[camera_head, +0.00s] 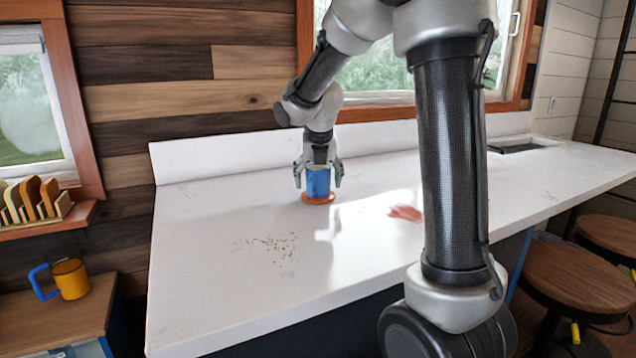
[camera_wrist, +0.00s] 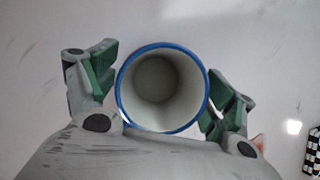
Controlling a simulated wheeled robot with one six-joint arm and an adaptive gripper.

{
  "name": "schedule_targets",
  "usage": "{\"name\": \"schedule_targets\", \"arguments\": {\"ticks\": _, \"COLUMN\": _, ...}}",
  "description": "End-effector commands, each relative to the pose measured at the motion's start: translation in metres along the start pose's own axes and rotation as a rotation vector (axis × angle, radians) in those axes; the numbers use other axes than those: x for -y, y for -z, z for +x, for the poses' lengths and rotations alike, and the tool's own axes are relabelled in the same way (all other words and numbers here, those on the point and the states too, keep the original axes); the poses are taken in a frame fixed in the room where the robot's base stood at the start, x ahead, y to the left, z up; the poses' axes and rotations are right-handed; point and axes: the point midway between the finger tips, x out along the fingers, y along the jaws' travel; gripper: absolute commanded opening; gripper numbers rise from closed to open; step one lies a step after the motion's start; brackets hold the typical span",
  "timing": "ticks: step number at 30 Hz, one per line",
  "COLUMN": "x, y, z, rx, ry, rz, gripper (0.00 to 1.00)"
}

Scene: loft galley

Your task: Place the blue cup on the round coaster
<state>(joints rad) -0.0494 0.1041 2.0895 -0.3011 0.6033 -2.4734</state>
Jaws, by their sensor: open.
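The blue cup (camera_head: 318,183) stands upright on the round orange-brown coaster (camera_head: 318,199), on the white counter. In the wrist view I look down into the cup (camera_wrist: 162,88), with its blue rim and pale, empty inside. My gripper (camera_head: 318,175) is around the cup from above, one finger on each side. In the wrist view my gripper (camera_wrist: 160,85) is open, with gaps between its green pads and the cup wall. The coaster is hidden under the cup in the wrist view.
The white counter (camera_head: 230,230) has dark specks and a reddish patch (camera_head: 405,213). A yellow mug with a blue handle (camera_head: 71,279) stands on a lower wooden cabinet at left. Wooden stools (camera_head: 575,275) are at right. A backsplash (camera_head: 215,157) rises behind the cup.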

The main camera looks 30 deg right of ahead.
Motion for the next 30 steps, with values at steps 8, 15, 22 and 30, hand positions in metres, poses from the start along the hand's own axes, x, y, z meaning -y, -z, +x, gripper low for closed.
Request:
{"name": "schedule_targets", "arguments": {"ticks": 8, "x": -0.001, "y": -0.001, "z": -0.064, "rx": 0.005, "ry": -0.004, "rz": -0.001, "gripper": 0.84}}
{"name": "schedule_targets", "arguments": {"ticks": 15, "x": 0.0, "y": -0.001, "z": -0.101, "rx": 0.003, "ry": -0.001, "rz": -0.002, "gripper": 0.84}}
{"name": "schedule_targets", "arguments": {"ticks": 22, "x": 0.014, "y": 0.02, "z": -0.121, "rx": -0.005, "ry": -0.011, "rz": 0.232, "gripper": 0.84}}
{"name": "schedule_targets", "arguments": {"ticks": 30, "x": 0.065, "y": 0.115, "z": -0.154, "rx": -0.062, "ry": -0.036, "rz": 1.277, "gripper": 0.84}}
